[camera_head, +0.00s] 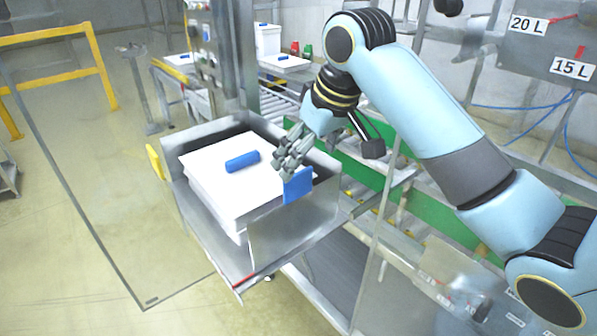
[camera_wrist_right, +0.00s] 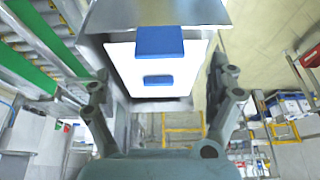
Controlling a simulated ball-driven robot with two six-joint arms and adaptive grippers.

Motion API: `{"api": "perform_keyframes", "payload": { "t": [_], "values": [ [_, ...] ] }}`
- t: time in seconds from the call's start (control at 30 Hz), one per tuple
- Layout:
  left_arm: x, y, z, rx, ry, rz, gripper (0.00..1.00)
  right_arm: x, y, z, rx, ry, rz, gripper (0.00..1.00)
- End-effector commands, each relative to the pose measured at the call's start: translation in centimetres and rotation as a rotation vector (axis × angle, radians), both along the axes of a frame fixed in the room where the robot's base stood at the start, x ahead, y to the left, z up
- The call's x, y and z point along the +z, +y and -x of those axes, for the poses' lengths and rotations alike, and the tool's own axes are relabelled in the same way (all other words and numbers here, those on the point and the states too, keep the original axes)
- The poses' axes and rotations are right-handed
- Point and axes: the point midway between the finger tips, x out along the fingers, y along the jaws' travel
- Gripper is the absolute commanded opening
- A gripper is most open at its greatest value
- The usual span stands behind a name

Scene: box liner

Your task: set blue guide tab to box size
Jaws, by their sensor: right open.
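The blue guide tab (camera_head: 298,185) stands upright at the right-hand edge of a metal tray (camera_head: 290,235). It also shows in the wrist view (camera_wrist_right: 158,41), at the tray's edge. My left gripper is out of view.
A panel with 20 L (camera_head: 529,24) and 15 L (camera_head: 571,67) labels and red marks is at upper right. A green-sided roller conveyor (camera_head: 350,172) runs behind the tray. A clear panel edge and yellow rail (camera_head: 45,34) are at left; the floor there is open.

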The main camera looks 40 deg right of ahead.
Motion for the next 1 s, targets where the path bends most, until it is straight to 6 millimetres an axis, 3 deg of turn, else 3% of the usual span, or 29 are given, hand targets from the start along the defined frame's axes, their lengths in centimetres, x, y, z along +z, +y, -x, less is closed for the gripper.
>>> {"api": "perform_keyframes", "payload": {
  "t": [0.2, 0.4, 0.77, 1.0],
  "values": [
    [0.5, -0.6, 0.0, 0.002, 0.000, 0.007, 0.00, -4.1, 0.2, -1.7, -0.002, 0.003, -0.003, 0.90],
    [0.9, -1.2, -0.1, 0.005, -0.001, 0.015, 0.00, -6.5, 0.2, -2.7, -0.002, 0.001, -0.001, 0.90],
    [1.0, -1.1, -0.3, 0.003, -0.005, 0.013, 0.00, -7.2, 0.2, -3.0, 0.000, -0.001, 0.000, 0.90],
    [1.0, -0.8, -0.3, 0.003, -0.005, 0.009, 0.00, -7.2, 0.2, -3.0, 0.000, -0.001, 0.000, 0.62]
  ]
}}
